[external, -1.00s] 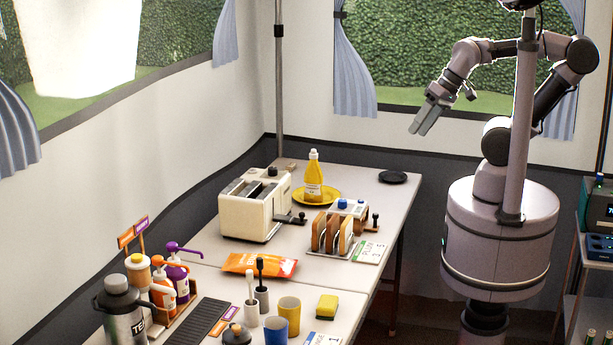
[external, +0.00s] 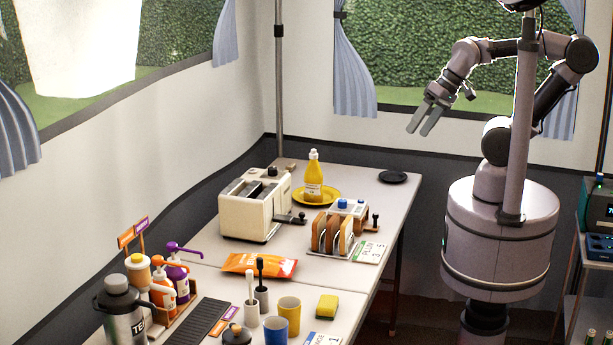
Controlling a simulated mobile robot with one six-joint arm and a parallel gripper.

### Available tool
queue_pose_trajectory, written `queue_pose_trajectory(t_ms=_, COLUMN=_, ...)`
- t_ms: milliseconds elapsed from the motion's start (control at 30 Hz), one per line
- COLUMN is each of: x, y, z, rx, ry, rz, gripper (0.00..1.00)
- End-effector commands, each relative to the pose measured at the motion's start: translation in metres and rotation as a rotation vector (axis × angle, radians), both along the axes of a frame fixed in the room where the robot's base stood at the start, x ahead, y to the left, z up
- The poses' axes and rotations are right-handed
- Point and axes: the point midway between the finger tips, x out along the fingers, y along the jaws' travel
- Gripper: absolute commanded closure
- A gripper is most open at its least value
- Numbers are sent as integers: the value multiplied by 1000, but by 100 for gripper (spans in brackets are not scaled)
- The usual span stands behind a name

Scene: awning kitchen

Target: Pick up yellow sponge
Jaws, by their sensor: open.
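The yellow sponge (external: 327,306) lies on the near part of the white table, close to its right edge, just right of a yellow cup. Its top is yellow and a darker green layer shows along its side. My gripper (external: 420,128) is open and empty, with its two fingers spread apart and pointing down to the left. It hangs in the air above and beyond the table's far right side, well away from the sponge.
Close to the sponge stand a yellow cup (external: 289,315) and a blue cup (external: 276,332). An orange packet (external: 259,265), a toast rack (external: 332,233) and a cream toaster (external: 252,207) are farther back. Bare table (external: 335,275) lies just behind the sponge.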

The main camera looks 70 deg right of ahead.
Motion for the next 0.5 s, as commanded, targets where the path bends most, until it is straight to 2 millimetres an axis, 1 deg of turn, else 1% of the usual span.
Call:
queue_pose_trajectory(t_ms=67, x=13, y=11, z=3, rx=46, ry=41, rz=-17, gripper=28)
queue_pose_trajectory(t_ms=133, x=40, y=34, z=4, rx=137, ry=126, rz=-65, gripper=28)
queue_pose_trajectory(t_ms=167, x=56, y=48, z=3, rx=185, ry=174, rz=-97, gripper=28)
queue_pose_trajectory(t_ms=200, x=78, y=70, z=-3, rx=250, ry=249, rz=-148, gripper=28)
queue_pose_trajectory(t_ms=267, x=109, y=106, z=-20, rx=336, ry=365, rz=-238, gripper=28)
queue_pose_trajectory(t_ms=300, x=128, y=131, z=-37, rx=383, ry=444, rz=-305, gripper=28)
queue_pose_trajectory(t_ms=367, x=150, y=168, z=-69, rx=436, ry=560, rz=-410, gripper=28)
queue_pose_trajectory(t_ms=400, x=161, y=192, z=-92, rx=460, ry=630, rz=-480, gripper=28)
queue_pose_trajectory(t_ms=467, x=170, y=222, z=-129, rx=483, ry=722, rz=-582, gripper=28)
queue_pose_trajectory(t_ms=500, x=173, y=239, z=-151, rx=492, ry=770, rz=-639, gripper=28)
